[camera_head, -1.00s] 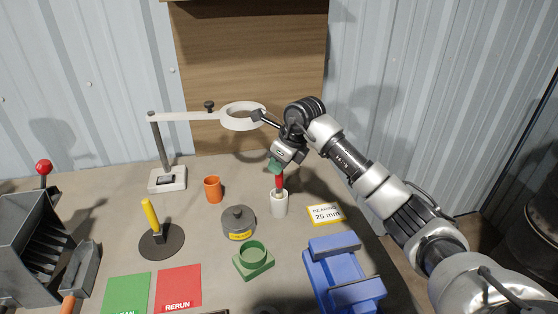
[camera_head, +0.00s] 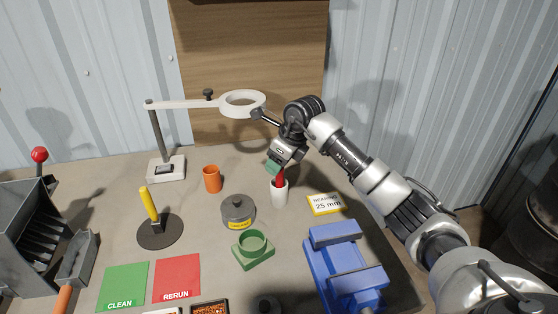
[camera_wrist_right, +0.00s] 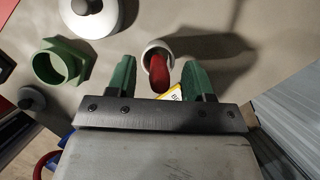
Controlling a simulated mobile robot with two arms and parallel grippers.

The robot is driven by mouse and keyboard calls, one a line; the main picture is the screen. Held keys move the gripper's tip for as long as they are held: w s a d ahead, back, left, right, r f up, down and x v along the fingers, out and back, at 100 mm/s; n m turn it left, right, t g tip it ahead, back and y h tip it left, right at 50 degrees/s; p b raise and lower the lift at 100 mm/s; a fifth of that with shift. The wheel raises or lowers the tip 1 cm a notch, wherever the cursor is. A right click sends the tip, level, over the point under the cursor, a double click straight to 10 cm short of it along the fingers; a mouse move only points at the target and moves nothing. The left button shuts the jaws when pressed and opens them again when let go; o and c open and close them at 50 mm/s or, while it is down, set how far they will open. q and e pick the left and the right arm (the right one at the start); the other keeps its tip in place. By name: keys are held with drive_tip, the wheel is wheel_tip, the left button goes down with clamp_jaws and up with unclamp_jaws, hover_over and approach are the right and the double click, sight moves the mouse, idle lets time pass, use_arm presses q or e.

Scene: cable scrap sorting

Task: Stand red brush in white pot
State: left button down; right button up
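The white pot (camera_head: 279,196) stands upright on the bench, right of the grey lidded tin. The red brush (camera_head: 281,180) is in the pot, with its red part showing above the rim. It also shows in the wrist view (camera_wrist_right: 159,73), inside the pot's round rim (camera_wrist_right: 148,48). My right gripper (camera_head: 273,165) is just above the pot and beside the brush's top. In the wrist view its green fingers (camera_wrist_right: 158,80) are apart, with a gap on each side of the brush. The brush's lower end is hidden in the pot. My left gripper is not in view.
The orange cup (camera_head: 212,179), grey tin (camera_head: 238,210) and green holder (camera_head: 253,249) stand left of the pot. A blue vise (camera_head: 344,268) is in front, and a reading card (camera_head: 325,204) lies to the right. A magnifier lamp ring (camera_head: 242,104) hangs close to my right wrist.

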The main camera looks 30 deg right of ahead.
drive_tip(key=b+v, duration=0.1)
drive_tip(key=v, duration=0.9)
drive_tip(key=shift+s+r+b, duration=0.15)
drive_tip(key=shift+r+b, duration=0.15)
drive_tip(key=shift+r, duration=0.05)
drive_tip(key=shift+d, duration=0.15)
idle(0.4)
